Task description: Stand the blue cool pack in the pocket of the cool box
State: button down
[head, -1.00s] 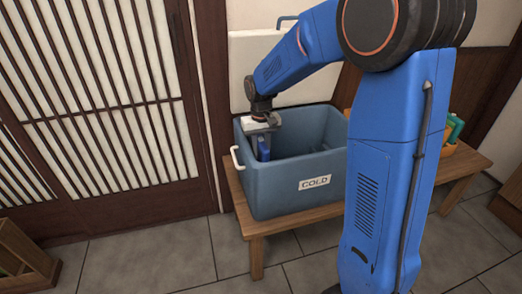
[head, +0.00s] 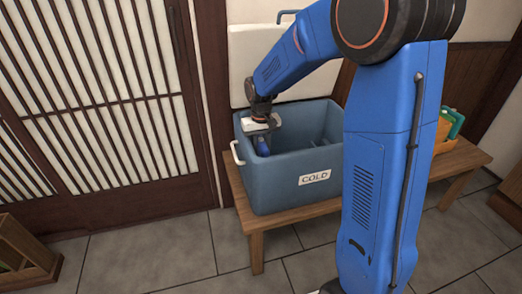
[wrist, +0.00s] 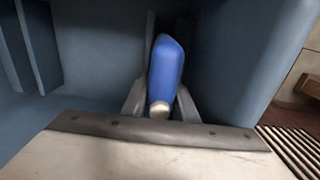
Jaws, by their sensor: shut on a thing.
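The blue-grey cool box (head: 275,190), labelled COLD, stands open on a wooden bench. My gripper (head: 262,138) reaches down inside its left part. It is shut on the blue cool pack (head: 263,149), which shows as a small blue piece in the head view. In the wrist view the cool pack (wrist: 165,72) sits between the two fingers of my gripper (wrist: 160,105), with a pale round end toward the camera. Thin upright divider walls (wrist: 38,45) show at the left of the wrist view. I cannot tell which space is the pocket or whether the pack touches the floor.
The wooden bench (head: 257,222) carries the box and, at right, an orange container (head: 443,135) with green items. The pale lid (head: 250,60) stands up behind the box. A sliding door (head: 120,120) is close on the left.

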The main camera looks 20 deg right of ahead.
aim_at(261, 141)
jog(key=c, duration=1)
grip_release()
jog(key=shift+r, duration=0.15)
jog(key=shift+r, duration=1.3)
jog(key=shift+c, duration=0.2)
jog(key=shift+r, duration=2.1)
jog(key=shift+r, duration=0.1)
